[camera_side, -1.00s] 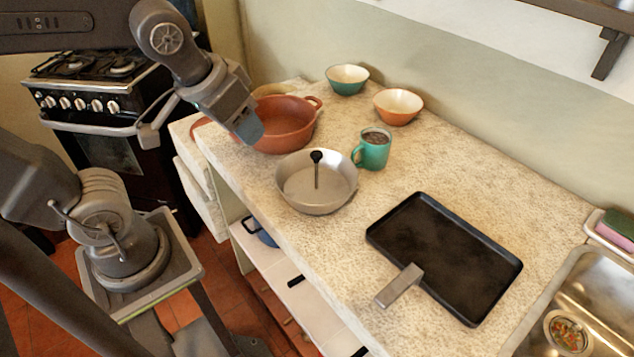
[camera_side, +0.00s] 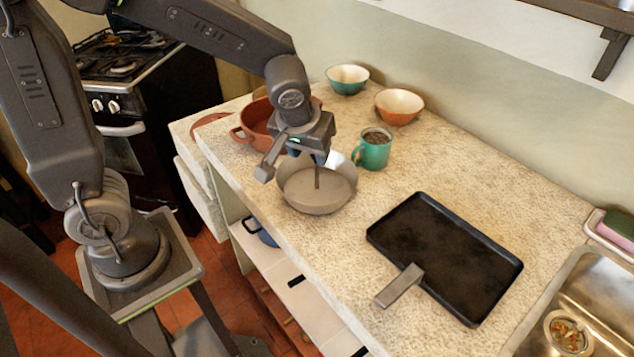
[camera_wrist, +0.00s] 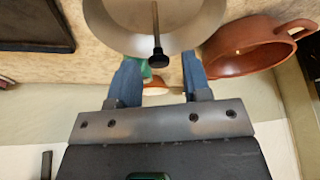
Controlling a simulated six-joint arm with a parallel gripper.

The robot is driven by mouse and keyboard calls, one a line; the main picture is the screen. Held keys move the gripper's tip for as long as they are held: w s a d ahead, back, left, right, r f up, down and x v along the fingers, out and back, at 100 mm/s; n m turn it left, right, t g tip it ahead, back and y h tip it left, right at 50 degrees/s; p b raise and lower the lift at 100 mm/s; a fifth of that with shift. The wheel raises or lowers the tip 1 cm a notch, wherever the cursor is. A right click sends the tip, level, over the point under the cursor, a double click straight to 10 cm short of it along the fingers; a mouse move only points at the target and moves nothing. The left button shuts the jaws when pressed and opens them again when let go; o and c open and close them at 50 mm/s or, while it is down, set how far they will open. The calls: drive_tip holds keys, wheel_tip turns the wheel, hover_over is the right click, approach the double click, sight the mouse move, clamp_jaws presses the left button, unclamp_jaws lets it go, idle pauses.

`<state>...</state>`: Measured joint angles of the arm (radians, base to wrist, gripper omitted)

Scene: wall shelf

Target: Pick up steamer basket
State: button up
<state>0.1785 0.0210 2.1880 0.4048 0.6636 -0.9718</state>
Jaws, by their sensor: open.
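The steamer basket (camera_side: 310,195) is a round, shallow grey metal pan with sloping sides and a thin upright post in its middle. It stands on the speckled counter. In the wrist view the basket (camera_wrist: 120,32) is at the top, and its post ends in a black knob (camera_wrist: 158,58). My gripper (camera_side: 320,158) is above the basket in the side view and hides the knob there. In the wrist view my gripper (camera_wrist: 160,68) is open, with blue fingers on either side of the knob and nothing clamped between them.
A terracotta pot (camera_side: 258,122) stands behind and left of the basket, partly hidden by my arm. A teal mug (camera_side: 374,152) stands close at its right. Two bowls, teal (camera_side: 347,80) and orange (camera_side: 399,107), are at the back. A black griddle (camera_side: 445,258) lies at right.

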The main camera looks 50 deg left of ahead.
sight(317, 176)
drive_tip(key=shift+w+x, duration=0.15)
drive_tip(key=shift+x, duration=1.3)
drive_tip(key=shift+w+x, duration=0.1)
drive_tip(key=shift+x, duration=1.35)
drive_tip(key=shift+r, duration=0.1)
drive_tip(key=shift+c, duration=0.2)
clamp_jaws()
